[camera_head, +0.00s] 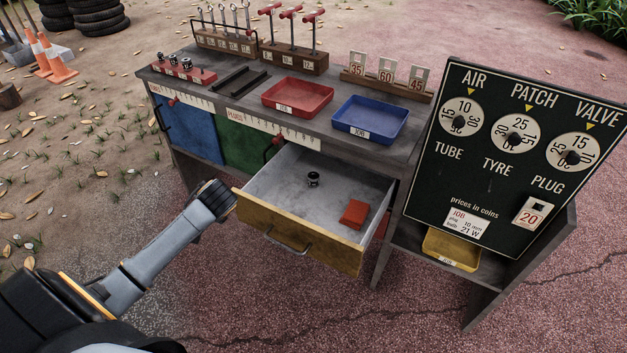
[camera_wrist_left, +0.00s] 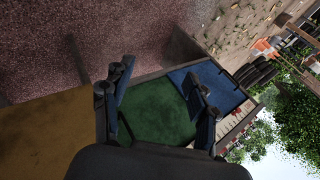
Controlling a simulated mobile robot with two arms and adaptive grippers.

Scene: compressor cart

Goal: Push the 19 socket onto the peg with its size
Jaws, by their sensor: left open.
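A small dark metal socket (camera_head: 313,178) stands in the open yellow-fronted drawer (camera_head: 300,240); its size cannot be read. My right gripper is not in view.
A red block (camera_head: 353,213) lies in the drawer. A red tray (camera_head: 297,98), a blue tray (camera_head: 370,120) and wooden tool stands (camera_head: 294,58) occupy the cart top. A black price board (camera_head: 490,185) stands at the right. The drawer floor is mostly clear.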

